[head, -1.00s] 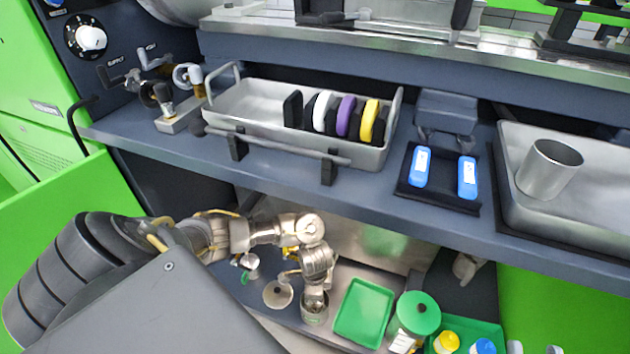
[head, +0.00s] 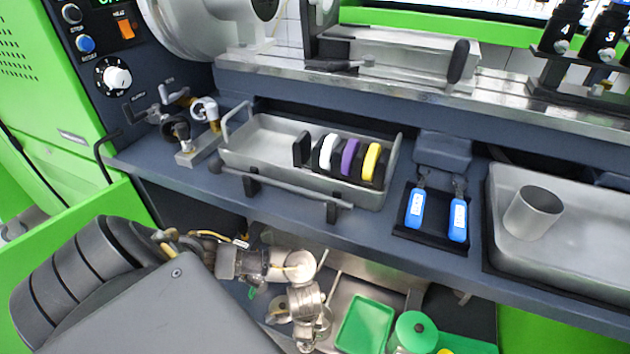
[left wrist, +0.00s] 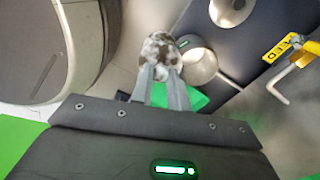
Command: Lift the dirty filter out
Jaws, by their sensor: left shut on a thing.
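My left gripper (left wrist: 160,90) is shut on the dirty filter (left wrist: 158,47), a mottled grey-white round piece, in the left wrist view. A metal cup-shaped housing (left wrist: 203,66) with an open mouth stands right beside the filter in that view. The filter partly overlaps the cup's edge there; I cannot tell how high it is above it. My right gripper is not in view.
A green tray (head: 364,326) and a green-lidded canister (head: 412,334) stand right of the left gripper. A yellow-handled lever (left wrist: 300,55) is at the right of the wrist view. The shelf above carries a metal tray (head: 255,150) with coloured discs.

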